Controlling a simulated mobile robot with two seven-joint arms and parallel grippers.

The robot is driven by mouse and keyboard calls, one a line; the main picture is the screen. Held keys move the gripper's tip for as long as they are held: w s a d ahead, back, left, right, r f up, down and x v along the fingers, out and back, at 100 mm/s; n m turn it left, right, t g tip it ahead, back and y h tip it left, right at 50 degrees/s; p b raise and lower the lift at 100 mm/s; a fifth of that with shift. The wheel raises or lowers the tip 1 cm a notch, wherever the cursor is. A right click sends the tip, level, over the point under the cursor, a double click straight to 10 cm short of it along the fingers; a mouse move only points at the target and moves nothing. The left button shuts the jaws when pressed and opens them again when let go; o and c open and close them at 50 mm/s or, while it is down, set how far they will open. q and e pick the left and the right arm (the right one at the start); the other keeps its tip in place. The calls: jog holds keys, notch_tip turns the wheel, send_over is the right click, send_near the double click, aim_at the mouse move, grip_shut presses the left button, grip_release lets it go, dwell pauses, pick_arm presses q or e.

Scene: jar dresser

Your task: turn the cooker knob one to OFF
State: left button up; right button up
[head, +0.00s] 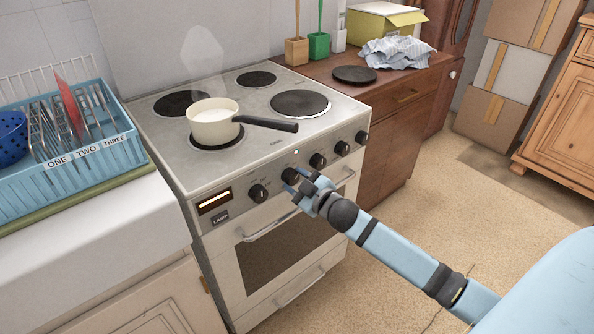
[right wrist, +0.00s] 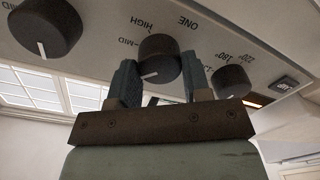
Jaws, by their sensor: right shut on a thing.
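Cooker knob one (head: 291,175) is the second dark knob from the left on the front panel of the white cooker (head: 232,246). In the right wrist view, knob one (right wrist: 158,55) shows upside down beside the labels ONE, HIGH and MID. Its white pointer line points toward the lower left of that picture; no OFF label is readable. My right gripper (head: 297,181) is at the panel with its fingers on either side of knob one, shut on it. The fingers also show in the right wrist view (right wrist: 158,80). My left gripper is not in view.
The oven knob (head: 258,194) is close on the left and another knob (head: 318,161) on the right. A cream pan (head: 212,125) with steam stands on the front-left plate, its handle pointing right. An oven handle (head: 285,219) runs below. The floor in front is clear.

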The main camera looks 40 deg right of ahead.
jog(key=shift+r+n+p, duration=0.25)
jog(key=shift+n+p, duration=0.1)
jog(key=shift+n, duration=0.05)
jog(key=n+p, duration=0.3)
jog(key=n, duration=0.1)
jog(key=shift+a+f, duration=0.1)
jog(key=shift+f, duration=0.05)
jog(key=n+p, duration=0.1)
jog(key=n, duration=0.1)
jog(key=shift+n, duration=0.4)
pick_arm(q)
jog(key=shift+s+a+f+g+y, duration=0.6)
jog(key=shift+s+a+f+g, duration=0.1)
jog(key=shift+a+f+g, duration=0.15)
pick_arm(e)
jog(key=shift+f+n, duration=0.15)
jog(key=shift+n, duration=0.35)
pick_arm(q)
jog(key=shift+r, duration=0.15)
pick_arm(e)
jog(key=o, duration=0.9)
jog(key=shift+h, duration=0.3)
